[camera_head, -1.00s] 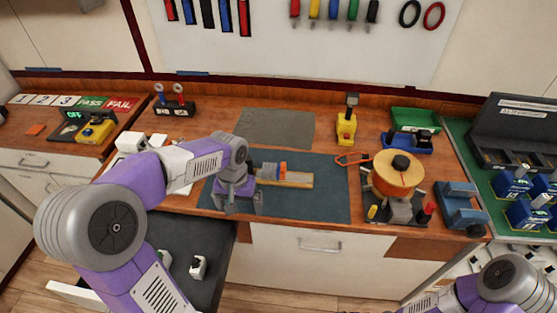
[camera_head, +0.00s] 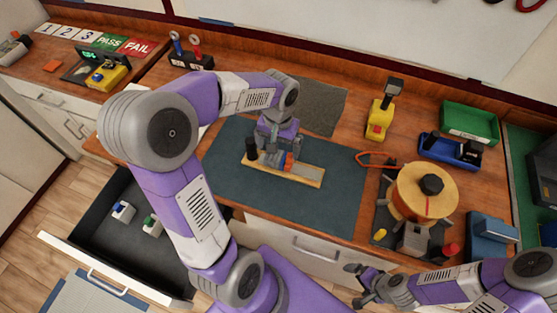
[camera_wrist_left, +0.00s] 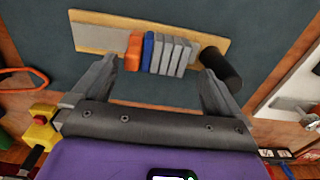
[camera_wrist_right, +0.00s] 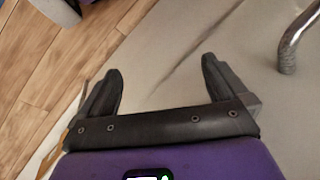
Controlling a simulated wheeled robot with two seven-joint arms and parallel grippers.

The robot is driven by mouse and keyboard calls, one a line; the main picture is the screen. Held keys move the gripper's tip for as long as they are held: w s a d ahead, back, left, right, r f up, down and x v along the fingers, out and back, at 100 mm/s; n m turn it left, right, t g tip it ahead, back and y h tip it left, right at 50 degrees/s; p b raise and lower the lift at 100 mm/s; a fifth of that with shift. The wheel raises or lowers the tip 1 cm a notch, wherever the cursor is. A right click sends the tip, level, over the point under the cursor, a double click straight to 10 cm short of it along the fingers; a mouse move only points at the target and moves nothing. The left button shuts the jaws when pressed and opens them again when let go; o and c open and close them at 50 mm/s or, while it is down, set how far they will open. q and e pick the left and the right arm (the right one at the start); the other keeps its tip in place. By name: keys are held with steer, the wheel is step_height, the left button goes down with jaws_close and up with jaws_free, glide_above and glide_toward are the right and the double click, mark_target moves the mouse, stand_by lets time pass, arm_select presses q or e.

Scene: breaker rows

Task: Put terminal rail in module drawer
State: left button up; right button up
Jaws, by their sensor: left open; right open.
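The terminal rail (camera_head: 311,175) is a pale wooden strip on the dark mat, carrying orange, blue and grey blocks. It also shows in the left wrist view (camera_wrist_left: 100,37). My left gripper (camera_head: 278,156) is open above the rail's block end. In the left wrist view its fingers (camera_wrist_left: 157,75) are spread, with the blocks beyond and between them; contact cannot be told. The module drawer (camera_head: 105,242) stands open at the lower left, with a few small modules inside. My right gripper (camera_head: 355,285) is open and empty in front of the counter, beside a cabinet front in its wrist view (camera_wrist_right: 160,85).
A black cylinder (camera_head: 251,147) stands by the rail's block end. An orange spool (camera_head: 423,192), a yellow tool (camera_head: 379,120), a green bin (camera_head: 469,122) and a blue tray (camera_head: 447,150) occupy the right side. The mat (camera_head: 335,205) is clear around the rail.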

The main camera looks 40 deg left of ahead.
mark_target(279, 156)
arm_select(q)
step_height(279, 156, down, 4)
steer(key=shift+d+b, duration=0.1)
steer(key=shift+b, duration=0.35)
steer(key=shift+w+r, duration=0.1)
steer(key=c, duration=1.3)
